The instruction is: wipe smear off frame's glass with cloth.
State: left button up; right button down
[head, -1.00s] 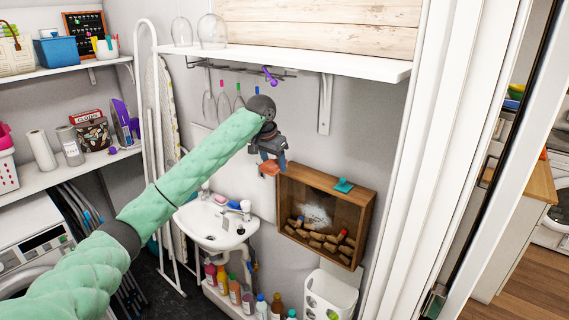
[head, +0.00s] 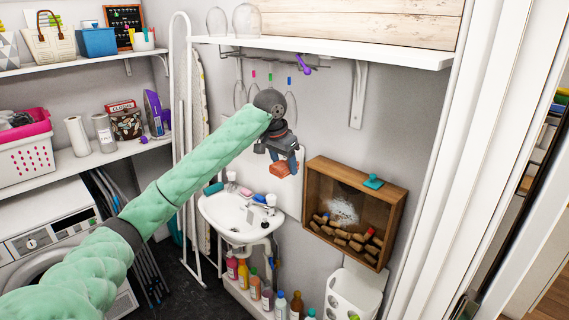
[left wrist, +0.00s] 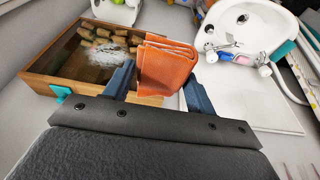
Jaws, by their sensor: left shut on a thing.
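My left gripper (head: 285,163) is shut on a folded orange cloth (head: 284,169), held in the air to the left of the wooden box frame. The cloth (left wrist: 168,66) also shows between the fingers in the left wrist view. The wooden frame (head: 315,182) hangs on the wall, with corks along its bottom. A whitish smear (head: 343,211) shows on its glass; in the left wrist view the smear (left wrist: 106,55) lies left of the cloth, apart from it. My right gripper is not in view.
A teal block-like item (head: 373,182) sits on the frame's top edge. A white shelf (head: 400,56) juts out above. A sink (head: 240,216) is on the left below the gripper, with several bottles (head: 268,297) under it. A white basket (head: 352,295) stands below the frame.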

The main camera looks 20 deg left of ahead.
pick_arm(q)
jog(key=shift+s+f, duration=0.15)
jog(key=shift+f, duration=0.35)
jog(key=s+d+f+n+t+h, duration=0.15)
jog(key=s+d+f+h, duration=0.35)
jog(key=f, duration=0.7)
jog(key=s+d+f+t, duration=0.25)
jog(key=d+f, duration=0.45)
jog(key=f, duration=0.6)
jog(key=s+d+f+t+h, duration=0.1)
jog(key=s+d+f+h, duration=0.4)
jog(key=f, duration=0.7)
jog(key=w+a+r+n+t+y, duration=0.2)
jog(key=w+r+n+t, duration=0.1)
jog(key=w, duration=0.2)
jog(key=w+a+r+n+t+y, duration=0.3)
jog(key=w, duration=0.3)
jog(key=w+a+r+n+t+y, duration=0.1)
jog(key=a+r+n+t, duration=0.1)
jog(key=r, duration=0.3)
jog(key=w+a+r+n+t+y, duration=0.1)
jog(key=a+r+n+t, duration=0.1)
jog(key=r, duration=0.3)
jog(key=shift+w+a+r+t+y, duration=0.3)
jog(key=shift+a+t+y, duration=0.1)
jog(key=shift+a+t, duration=0.45)
jog(key=shift+d, duration=0.1)
